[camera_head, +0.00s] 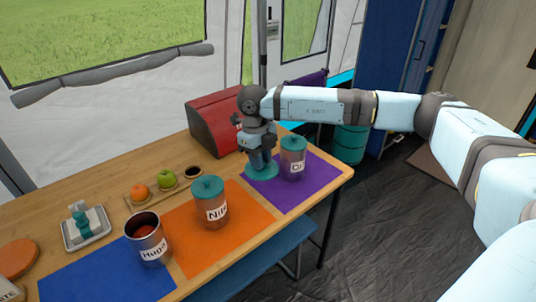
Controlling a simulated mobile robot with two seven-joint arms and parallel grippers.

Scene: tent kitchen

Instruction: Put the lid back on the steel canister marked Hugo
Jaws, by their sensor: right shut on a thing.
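The steel canister marked Hugo (149,240) stands upright and open on the table, at the edge of the blue mat, with something reddish inside. A teal lid (263,174) is at the left part of the purple mat, beside a lidded canister. My right gripper (257,160) points down and is shut on this lid from above. I cannot tell whether the lid touches the mat. My left gripper is not in view.
The canister marked Nil (211,205) stands on the orange mat (240,232) with a teal lid on. Another lidded canister (292,160) stands on the purple mat (312,175). A red bread box (214,122), a fruit tray (150,202) and a white dish (84,236) sit behind.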

